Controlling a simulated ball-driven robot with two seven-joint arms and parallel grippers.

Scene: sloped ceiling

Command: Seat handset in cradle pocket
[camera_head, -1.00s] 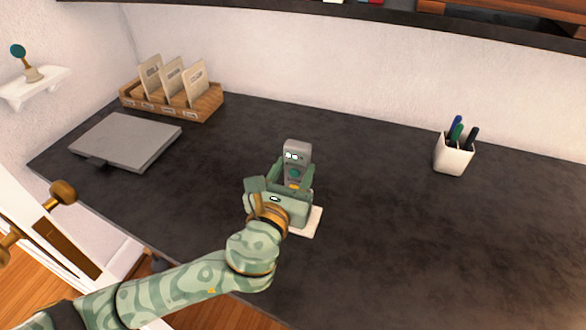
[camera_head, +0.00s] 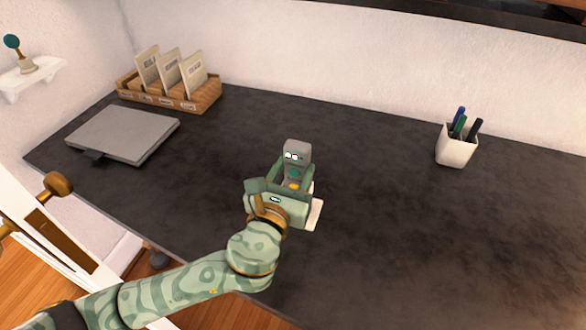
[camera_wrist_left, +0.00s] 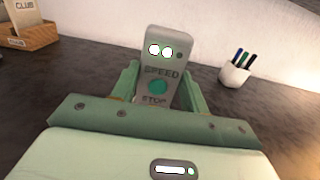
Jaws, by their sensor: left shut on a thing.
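The grey handset (camera_head: 297,156) is upright, with two white lights, a green button and the words SPEED and STOP, which read in the left wrist view (camera_wrist_left: 162,75). My left gripper (camera_head: 291,178) is shut on its lower part, with one green finger on each side. A flat cream-white piece (camera_head: 315,213) lies on the desk, mostly hidden behind the gripper. I cannot tell whether it belongs to the cradle; no pocket shows. The handset's lower end is hidden, so I cannot tell whether it touches anything. My right gripper is not in view.
The dark desk (camera_head: 400,230) is clear around the gripper. A white pen cup (camera_head: 455,150) stands at the right. A grey flat box (camera_head: 123,135) and a wooden card rack (camera_head: 172,93) are at the back left.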

